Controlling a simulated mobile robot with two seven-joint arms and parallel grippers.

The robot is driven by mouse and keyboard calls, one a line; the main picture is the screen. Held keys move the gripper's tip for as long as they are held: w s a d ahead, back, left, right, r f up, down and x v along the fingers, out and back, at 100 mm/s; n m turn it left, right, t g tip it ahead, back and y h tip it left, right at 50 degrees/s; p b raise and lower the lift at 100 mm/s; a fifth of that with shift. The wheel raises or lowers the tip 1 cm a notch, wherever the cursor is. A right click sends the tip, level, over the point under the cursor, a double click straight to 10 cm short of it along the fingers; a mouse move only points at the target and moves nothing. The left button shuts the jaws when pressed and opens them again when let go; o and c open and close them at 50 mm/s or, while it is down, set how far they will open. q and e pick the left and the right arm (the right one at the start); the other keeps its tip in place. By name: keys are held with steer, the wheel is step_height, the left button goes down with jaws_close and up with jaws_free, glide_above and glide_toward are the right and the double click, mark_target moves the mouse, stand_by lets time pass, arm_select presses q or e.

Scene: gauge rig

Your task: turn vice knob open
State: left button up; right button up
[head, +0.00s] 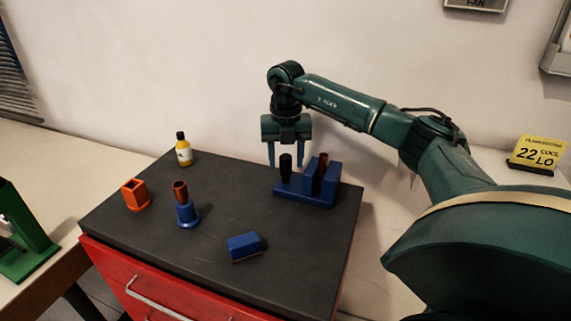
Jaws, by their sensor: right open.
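The blue vice (309,190) stands at the back right of the dark bench top, with two upright blue jaws. A black upright knob (285,168) rises at its left end. A brown cylinder (323,163) shows between the jaws. My right gripper (286,164) points straight down, open, with its blue fingertips to the left and right of the knob's top in the picture. I cannot tell whether the fingers touch the knob or stand behind it. My left gripper is not in view.
On the bench top (210,255) are a yellow bottle (184,153), an orange square holder (135,195), a blue stand with a brown cylinder (187,211) and a blue block (244,246). A green device (22,240) stands far left. The bench's middle is clear.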

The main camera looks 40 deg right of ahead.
steer(key=shift+f, duration=1)
steer(key=c, duration=1)
